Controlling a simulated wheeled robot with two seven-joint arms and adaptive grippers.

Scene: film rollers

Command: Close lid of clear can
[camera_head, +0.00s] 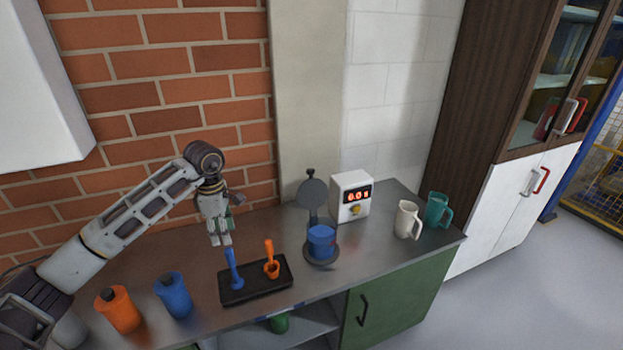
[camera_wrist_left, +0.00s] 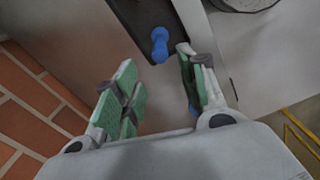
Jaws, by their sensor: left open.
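A blue can-shaped vessel (camera_head: 321,240) stands on a dark round base near the middle of the counter. A dark round disc like a raised lid (camera_head: 313,193) stands upright behind it. I cannot tell whether this is the clear can; nothing looks plainly transparent. My left gripper (camera_head: 221,240) is open and empty, to the left of the vessel and apart from it, above the back edge of a black tray. In the left wrist view its green-padded fingers (camera_wrist_left: 156,65) are spread, with a blue tool (camera_wrist_left: 160,44) beyond them. My right gripper is not in view.
The black tray (camera_head: 228,297) holds a blue tool and an orange tool (camera_head: 271,262). Orange (camera_head: 119,310) and blue (camera_head: 174,296) containers stand at left. A white device with a lit display (camera_head: 350,198), a white mug (camera_head: 407,220) and a teal mug (camera_head: 437,211) stand at right.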

